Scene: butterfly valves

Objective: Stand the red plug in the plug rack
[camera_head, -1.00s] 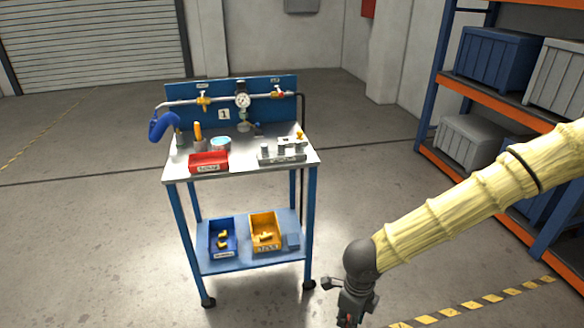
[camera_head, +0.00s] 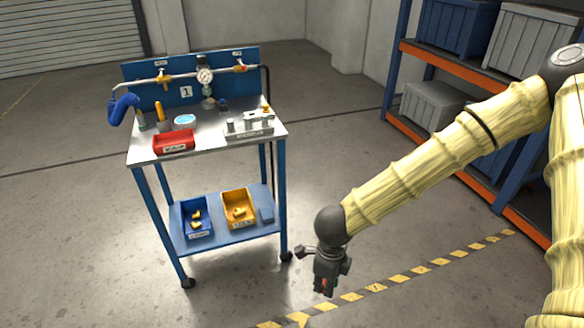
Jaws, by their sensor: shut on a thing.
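My gripper (camera_head: 325,286) hangs at the end of my arm in the lower middle of the head view, pointing down over the floor, to the right of the cart. It is shut on a small red thing (camera_head: 323,283), which looks like the red plug; the fingers hide most of it. A grey block with several upright pieces, which looks like the plug rack (camera_head: 250,133), sits at the front right of the cart's top. The gripper is well apart from it and lower. The rack's label is too small to read.
The cart's steel top (camera_head: 205,140) also bears a red bin (camera_head: 174,145). Behind it is a blue panel (camera_head: 135,75) with pipes, yellow valves and a gauge (camera_head: 204,76). Blue (camera_head: 197,235) and yellow (camera_head: 240,222) bins stand on the lower shelf. Orange shelving (camera_head: 440,146) stands at right.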

